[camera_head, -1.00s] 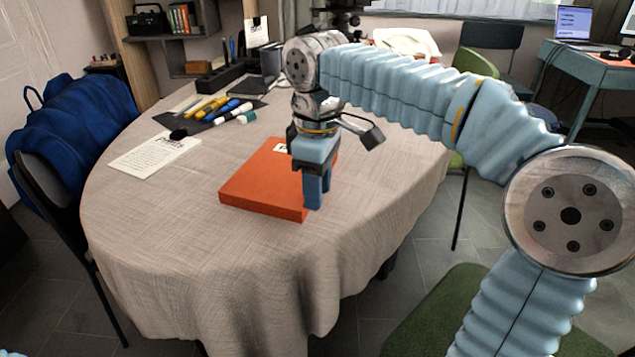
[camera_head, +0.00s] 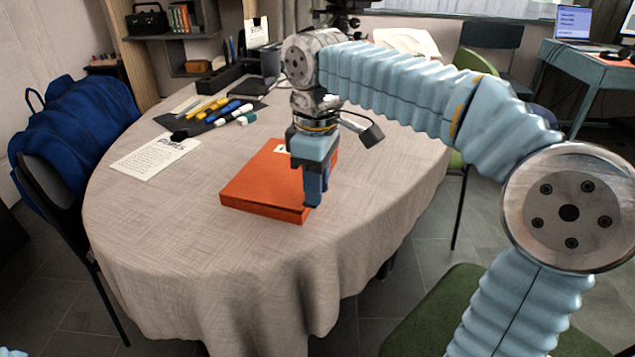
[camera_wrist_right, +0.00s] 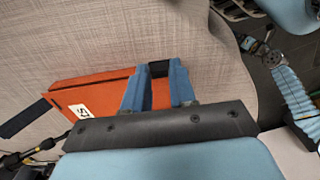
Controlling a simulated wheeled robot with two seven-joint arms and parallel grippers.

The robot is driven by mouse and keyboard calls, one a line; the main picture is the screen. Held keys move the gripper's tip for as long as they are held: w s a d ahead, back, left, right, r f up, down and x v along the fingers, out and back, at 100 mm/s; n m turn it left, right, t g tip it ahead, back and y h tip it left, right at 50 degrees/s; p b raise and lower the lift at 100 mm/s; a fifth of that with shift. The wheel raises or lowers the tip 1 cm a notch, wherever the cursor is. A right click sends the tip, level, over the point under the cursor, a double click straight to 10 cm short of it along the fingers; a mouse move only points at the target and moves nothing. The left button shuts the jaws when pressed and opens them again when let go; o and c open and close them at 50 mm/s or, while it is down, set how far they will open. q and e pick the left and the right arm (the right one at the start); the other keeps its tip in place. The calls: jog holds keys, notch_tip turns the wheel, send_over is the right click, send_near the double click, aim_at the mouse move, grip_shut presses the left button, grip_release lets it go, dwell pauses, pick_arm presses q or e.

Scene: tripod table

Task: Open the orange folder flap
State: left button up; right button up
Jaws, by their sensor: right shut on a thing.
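The orange folder (camera_head: 258,180) lies on the table, with a white label partly hidden behind my right gripper. A thin dark line runs below its top along the near edge, so the flap looks slightly raised at the near right corner. My right gripper (camera_head: 314,198) points down at that corner. The right wrist view shows the folder (camera_wrist_right: 92,93) reaching between the two blue fingers of my right gripper (camera_wrist_right: 158,72), which is shut on the flap edge. A small dark patch shows between the fingertips. My left gripper is out of view.
The round table (camera_head: 200,255) has a beige cloth, bare in front of the folder. A printed sheet (camera_head: 150,158) lies to the left. Several markers (camera_head: 212,108) lie on a dark mat behind it. A blue bag (camera_head: 75,125) rests on a chair at the left.

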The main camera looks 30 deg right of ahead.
jog(key=shift+w+a+r+p, duration=0.1)
jog(key=shift+r+p, duration=0.65)
jog(key=shift+r, duration=0.3)
jog(key=shift+w+a+r+p, duration=0.2)
jog(key=shift+r+p, duration=0.25)
jog(key=shift+r, duration=0.15)
jog(key=shift+w+a+r+p, duration=0.1)
jog(key=shift+w+r+p, duration=0.05)
jog(key=shift+r+p, duration=0.4)
jog(key=w+a+r, duration=0.3)
jog(key=r, duration=0.4)
jog(key=shift+w, duration=0.3)
jog(key=shift+w+a+r, duration=0.8)
jog(key=shift+r, duration=0.05)
